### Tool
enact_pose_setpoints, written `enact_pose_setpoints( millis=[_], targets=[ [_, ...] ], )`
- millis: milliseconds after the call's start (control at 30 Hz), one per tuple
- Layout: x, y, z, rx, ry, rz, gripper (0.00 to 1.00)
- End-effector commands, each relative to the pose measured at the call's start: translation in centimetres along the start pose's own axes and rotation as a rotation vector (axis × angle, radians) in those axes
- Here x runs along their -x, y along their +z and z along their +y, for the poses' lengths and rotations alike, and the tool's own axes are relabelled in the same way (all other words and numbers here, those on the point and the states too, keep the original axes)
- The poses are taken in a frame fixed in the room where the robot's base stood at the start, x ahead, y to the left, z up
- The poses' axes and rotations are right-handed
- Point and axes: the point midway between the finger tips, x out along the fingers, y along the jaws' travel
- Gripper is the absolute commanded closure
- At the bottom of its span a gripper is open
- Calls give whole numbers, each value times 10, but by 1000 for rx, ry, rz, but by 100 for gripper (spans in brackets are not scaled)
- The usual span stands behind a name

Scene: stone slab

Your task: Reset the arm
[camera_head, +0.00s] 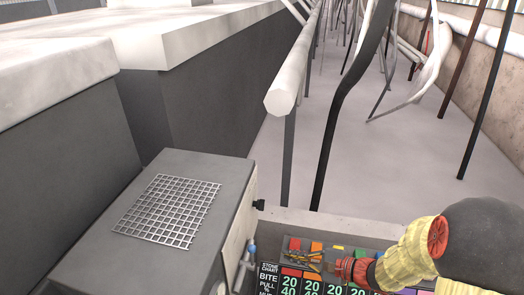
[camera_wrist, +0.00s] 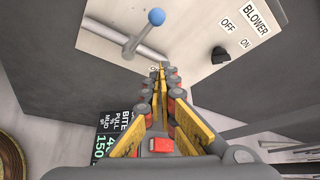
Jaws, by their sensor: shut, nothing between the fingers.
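My gripper (camera_head: 300,258) is at the lower right in the head view, at the end of my arm, over a board of coloured blocks. In the wrist view my gripper (camera_wrist: 162,68) has its yellow fingers drawn together at the tips, with nothing between them. The fingertips point toward a pale panel (camera_wrist: 190,30) bearing a blue-knobbed lever (camera_wrist: 157,17) and a black BLOWER switch (camera_wrist: 220,55). I cannot tell whether they touch anything.
A grey box with a metal grid (camera_head: 168,210) on top stands at lower left. The stone chart (camera_head: 288,284) lies below my gripper. Large stone-topped blocks (camera_head: 60,75) stand at upper left. A pale rail (camera_head: 296,65) and dark poles (camera_head: 345,100) stand behind.

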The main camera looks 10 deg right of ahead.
Motion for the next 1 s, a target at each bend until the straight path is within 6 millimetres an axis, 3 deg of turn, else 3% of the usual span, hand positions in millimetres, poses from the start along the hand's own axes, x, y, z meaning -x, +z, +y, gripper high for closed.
enact_pose_setpoints(
  millis=[133,267,400,567,667,767,900,1000],
  targets=[
    [0,0,12,-31,43,2,100],
    [8,11,58,-14,204,-16,100],
    [38,34,89,137,424,-13,100],
    [85,57,105,422,674,32,100],
    [118,66,101,637,813,93,100],
    [152,76,85,882,928,179,100],
    [194,101,45,1237,1018,324,100],
    [211,126,21,1425,1017,400,100]
  ],
)
